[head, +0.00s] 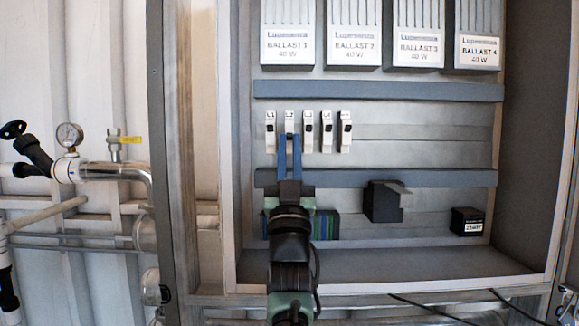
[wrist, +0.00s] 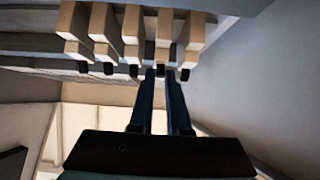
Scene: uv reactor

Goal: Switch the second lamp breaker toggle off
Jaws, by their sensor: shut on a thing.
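A row of white breakers runs across the cabinet in the head view, each with a small black toggle. The second lamp breaker (head: 290,123), labelled L2, is second from the left. My gripper (head: 290,139) reaches up from below with its blue fingers at that breaker's lower front. Its toggle is hidden behind the fingertips in the head view. In the wrist view the row appears reversed, and my gripper (wrist: 160,73) is closed around the toggle of the breaker (wrist: 164,38) second from the right. Whether that toggle is up or down is hard to tell.
The L1 breaker (head: 270,133) and L3 breaker (head: 308,133) stand close on either side. Grey-blue ducts run above (head: 380,91) and below (head: 420,178) the row. A black box (head: 381,203) sits lower right. Ballast units (head: 354,45) line the top.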

